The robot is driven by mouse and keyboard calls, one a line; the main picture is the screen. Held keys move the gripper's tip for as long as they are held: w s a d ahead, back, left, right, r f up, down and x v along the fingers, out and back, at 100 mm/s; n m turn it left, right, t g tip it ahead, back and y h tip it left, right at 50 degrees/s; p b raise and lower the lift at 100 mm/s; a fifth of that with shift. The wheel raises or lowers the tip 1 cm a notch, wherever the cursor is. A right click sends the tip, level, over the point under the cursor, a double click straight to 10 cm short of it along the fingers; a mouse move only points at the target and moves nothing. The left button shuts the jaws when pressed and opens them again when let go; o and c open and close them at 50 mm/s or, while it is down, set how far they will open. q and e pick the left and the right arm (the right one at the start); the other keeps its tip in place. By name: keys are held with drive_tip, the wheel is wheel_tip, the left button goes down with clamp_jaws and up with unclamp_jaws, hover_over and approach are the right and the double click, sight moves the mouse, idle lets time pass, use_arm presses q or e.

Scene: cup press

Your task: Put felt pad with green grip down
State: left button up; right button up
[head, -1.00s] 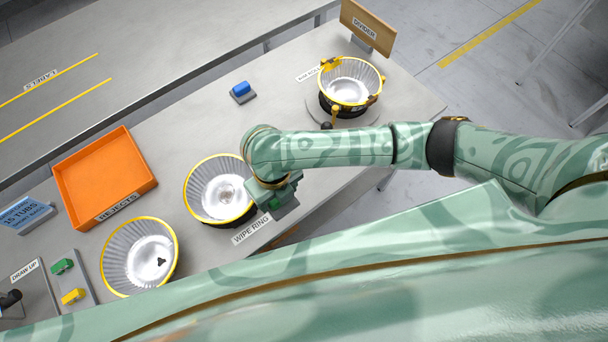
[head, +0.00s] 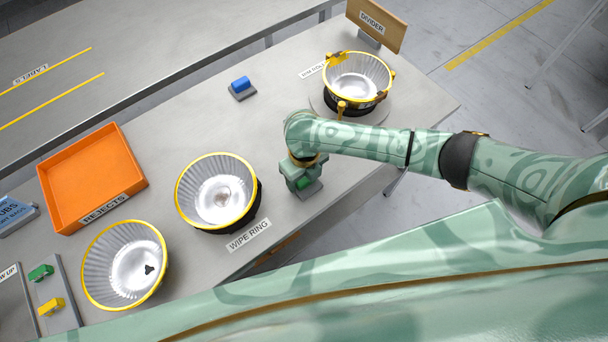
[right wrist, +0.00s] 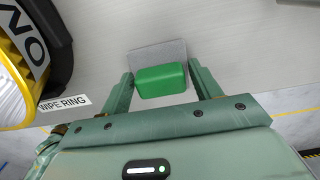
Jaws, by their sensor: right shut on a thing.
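The felt pad with the green grip is between the fingers of my right gripper (head: 302,179), which is shut on it. In the right wrist view its green grip (right wrist: 160,80) shows between the fingertips (right wrist: 162,88), with the grey pad (right wrist: 158,52) behind it. In the head view the pad's grey edge (head: 312,191) shows below the gripper, over the table's front part, right of the wipe ring tub. I cannot tell whether the pad touches the table. My left gripper is not in view.
A yellow-rimmed tub (head: 217,193) stands behind the WIPE RING label (head: 248,234); another tub (head: 124,266) is left of it. A third (head: 358,76) sits on a round base at the back right. A blue-gripped pad (head: 242,86) lies further back. Bare table surrounds my gripper.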

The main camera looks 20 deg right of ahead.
drive_tip(key=shift+f, duration=0.1)
drive_tip(key=o, duration=0.9)
wheel_tip(320, 180, up, 12)
drive_tip(key=p, duration=0.4)
drive_tip(key=shift+r+p, duration=0.2)
drive_tip(key=shift+p, duration=0.2)
